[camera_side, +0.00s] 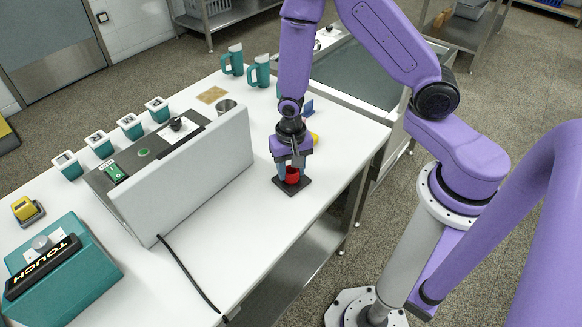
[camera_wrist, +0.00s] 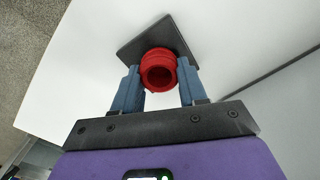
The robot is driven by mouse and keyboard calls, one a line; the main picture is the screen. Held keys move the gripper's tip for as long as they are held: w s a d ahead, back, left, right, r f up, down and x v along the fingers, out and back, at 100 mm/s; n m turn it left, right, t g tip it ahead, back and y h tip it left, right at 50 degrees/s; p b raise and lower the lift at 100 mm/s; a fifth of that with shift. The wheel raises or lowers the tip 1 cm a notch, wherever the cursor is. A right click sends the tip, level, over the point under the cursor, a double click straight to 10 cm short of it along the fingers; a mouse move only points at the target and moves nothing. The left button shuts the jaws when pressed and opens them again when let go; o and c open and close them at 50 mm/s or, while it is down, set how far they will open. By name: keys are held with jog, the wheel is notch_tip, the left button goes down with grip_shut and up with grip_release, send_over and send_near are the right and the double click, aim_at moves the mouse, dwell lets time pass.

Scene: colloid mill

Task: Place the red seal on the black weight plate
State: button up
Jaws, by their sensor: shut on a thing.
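The red seal (camera_side: 292,175) is a short ribbed ring with a hole through it; it also shows in the wrist view (camera_wrist: 158,68). My gripper (camera_side: 292,166) points down with its two blue-grey fingers on either side of the seal, shut on it; the fingers also show in the wrist view (camera_wrist: 158,85). The black weight plate (camera_side: 292,188) is a flat dark square on the white table, seen in the wrist view (camera_wrist: 135,48) too. The seal is over the plate; whether it touches the plate I cannot tell. The fingers hide part of the seal.
The grey-white machine panel (camera_side: 185,180) stands left of my gripper. Teal mugs (camera_side: 258,72), a metal cup (camera_side: 227,107) and a yellow thing (camera_side: 314,138) are behind. A teal device (camera_side: 60,270) is at front left. The table is clear in front of the plate.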

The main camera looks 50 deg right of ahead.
aim_at(291, 170)
jog(key=shift+f, duration=0.1)
jog(key=o, duration=1)
notch_tip(291, 170, up, 12)
jog(key=shift+r, duration=0.15)
jog(key=shift+s+d+r+n, duration=0.25)
jog(key=shift+s+r+n, duration=1.4)
jog(key=shift+s+n, duration=1.6)
jog(key=shift+s+d+r+n, duration=0.3)
jog(key=shift+s+r+n, duration=1.4)
jog(key=shift+s+n, duration=1.5)
jog(key=shift+s+d+r+n, duration=0.25)
jog(key=shift+s+r+n, duration=1.4)
jog(key=shift+s+n, duration=1.6)
jog(key=shift+s+m, duration=0.25)
jog(key=shift+m, duration=0.05)
